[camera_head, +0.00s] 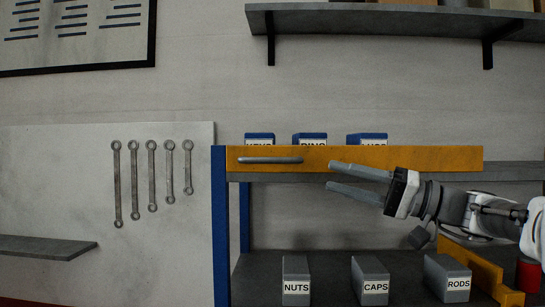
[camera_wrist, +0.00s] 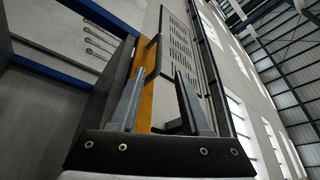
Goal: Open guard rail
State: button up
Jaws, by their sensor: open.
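The upper guard rail (camera_head: 400,157) is a long orange board across the front of the upper shelf, with a grey bar handle (camera_head: 270,160) near its left end. In the wrist view the orange rail (camera_wrist: 147,100) runs up between my fingers, and the dark handle (camera_wrist: 153,55) shows just beyond the fingertips. My gripper (camera_head: 330,175) is open and empty, pointing left, to the right of the handle and apart from it. Its upper finger overlaps the rail in the head view. A second orange rail (camera_head: 478,268) at the lower right is angled outward, partly hidden by bins.
Grey bins labelled NUTS (camera_head: 296,278), CAPS (camera_head: 370,280) and RODS (camera_head: 448,277) stand on the lower shelf. Blue bins (camera_head: 310,138) stand behind the upper rail. A blue post (camera_head: 220,230) bounds the rack at left. Several wrenches (camera_head: 152,175) hang on the wall panel.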

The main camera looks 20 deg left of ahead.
aim_at(278, 161)
jog(key=p+x, duration=0.4)
jog(key=x, duration=0.9)
jog(key=shift+a+r, duration=0.15)
jog(key=shift+a, duration=0.2)
jog(key=shift+w+a+p, duration=0.15)
jog(key=shift+a+p, duration=0.15)
jog(key=shift+a, duration=0.35)
grip_shut()
